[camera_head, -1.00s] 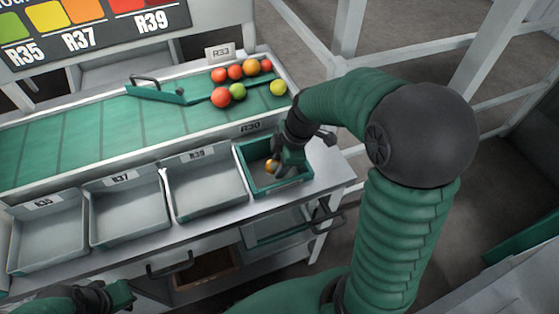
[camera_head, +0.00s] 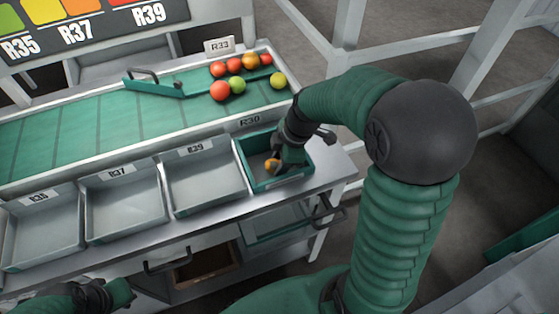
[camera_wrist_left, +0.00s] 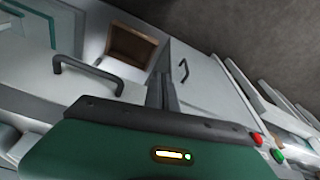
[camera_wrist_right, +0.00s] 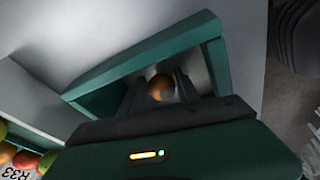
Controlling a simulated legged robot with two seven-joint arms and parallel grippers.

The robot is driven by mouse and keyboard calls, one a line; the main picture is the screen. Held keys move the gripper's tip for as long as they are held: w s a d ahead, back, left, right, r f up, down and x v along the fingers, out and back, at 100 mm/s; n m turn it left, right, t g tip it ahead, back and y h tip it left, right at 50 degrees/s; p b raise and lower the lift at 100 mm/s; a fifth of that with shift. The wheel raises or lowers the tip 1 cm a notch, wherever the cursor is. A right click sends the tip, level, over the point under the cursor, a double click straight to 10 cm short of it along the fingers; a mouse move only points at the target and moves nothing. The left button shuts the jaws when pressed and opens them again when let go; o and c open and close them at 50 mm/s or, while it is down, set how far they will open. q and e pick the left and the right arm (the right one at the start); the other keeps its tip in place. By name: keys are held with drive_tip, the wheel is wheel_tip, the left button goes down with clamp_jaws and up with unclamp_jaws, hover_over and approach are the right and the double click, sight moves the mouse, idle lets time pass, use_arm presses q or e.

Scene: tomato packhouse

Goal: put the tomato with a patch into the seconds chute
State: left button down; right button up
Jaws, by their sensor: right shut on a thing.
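My right gripper (camera_head: 273,163) is shut on an orange tomato (camera_head: 269,166) and holds it inside the opening of the green-rimmed chute (camera_head: 292,179) at the right end of the row. In the right wrist view the tomato (camera_wrist_right: 161,87) sits between the two dark fingers (camera_wrist_right: 160,90), with the green rim (camera_wrist_right: 140,54) around them. Its lower part and any patch are hidden. My left gripper (camera_head: 128,291) is low at the bottom left, away from the bins. In the left wrist view its fingers (camera_wrist_left: 162,92) are together and empty.
Several red, orange and green tomatoes (camera_head: 237,85) lie on the green belt (camera_head: 100,125) beside a green diverter bar (camera_head: 155,88). Grey trays (camera_head: 205,182) stand left of the chute. Drawers with handles (camera_head: 168,262) are below. A white frame post (camera_head: 350,25) rises behind.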

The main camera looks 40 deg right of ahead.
drive_tip(key=shift+f+b, duration=0.45)
drive_tip(key=shift+f, duration=0.15)
drive_tip(key=o, duration=1)
drive_tip(key=shift+c, duration=0.5)
drive_tip(key=shift+c, duration=1.2)
drive_tip(key=shift+r, duration=0.1)
wheel_tip(320, 180, up, 7)
drive_tip(key=p, duration=0.5)
drive_tip(key=shift+p, duration=0.35)
